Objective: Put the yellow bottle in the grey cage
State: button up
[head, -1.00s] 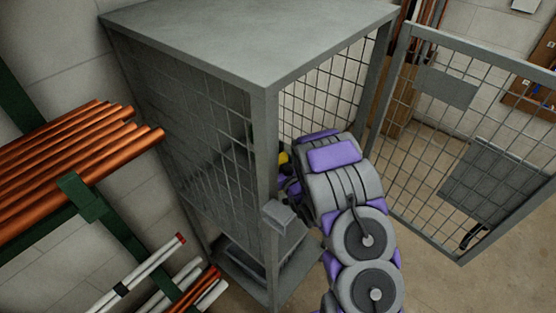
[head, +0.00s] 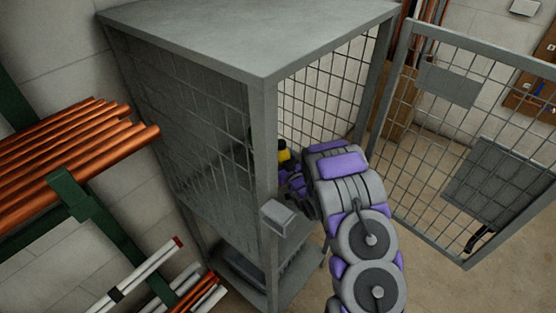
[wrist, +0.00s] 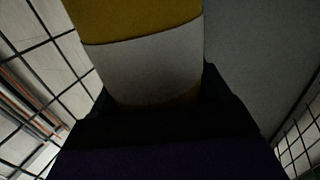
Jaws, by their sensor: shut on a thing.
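The grey cage (head: 266,90) stands in the middle of the head view, with mesh sides, a solid top and its mesh door (head: 440,85) swung open to the right. My arm reaches in through the open front. The yellow bottle (head: 283,151) shows only in part, behind the cage's front post, beside my gripper (head: 290,172). In the wrist view the yellow bottle (wrist: 142,18), with a pale band, rises close in front of the camera. My gripper is shut on it; the fingertips are dark and mostly hidden. The bottle's base is hidden.
A grey latch box (head: 278,217) juts from the front post close to my arm. A lower shelf (head: 290,260) shows in the cage. Copper pipes (head: 75,150) lie on a green rack at left, with white pipes (head: 140,278) below. Floor is clear at right.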

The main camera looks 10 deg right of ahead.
jog(key=o, duration=1.4)
jog(key=p+v, duration=0.2)
jog(key=v, duration=1)
